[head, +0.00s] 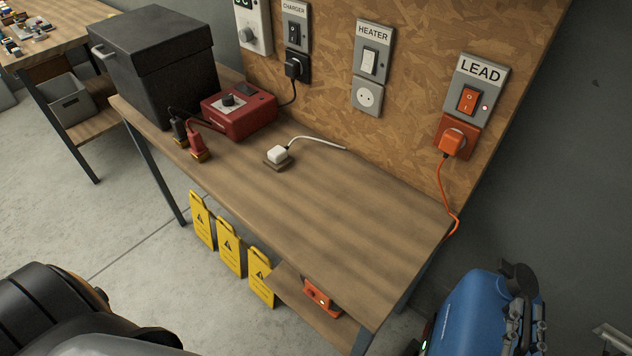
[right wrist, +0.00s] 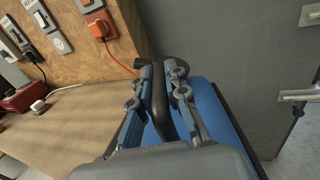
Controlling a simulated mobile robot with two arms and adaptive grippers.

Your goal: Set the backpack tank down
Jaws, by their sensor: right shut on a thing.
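The blue backpack tank (head: 472,312) is at the lower right of the head view, beside the right end of the workbench. Its lower part is cut off by the frame, so I cannot tell whether it touches the floor. My right gripper (head: 518,305) is at its top right side. In the right wrist view the fingers of the right gripper (right wrist: 163,85) are shut around the tank's black handle (right wrist: 160,108), with the blue tank (right wrist: 218,118) behind. My left gripper is not in view.
The wooden workbench (head: 330,215) carries a black box (head: 155,65), a red charger unit (head: 240,113) and a white plug (head: 277,154). An orange cable (head: 452,205) hangs by the bench's right end. Yellow warning signs (head: 229,246) stand under the front edge. Grey floor lies in front.

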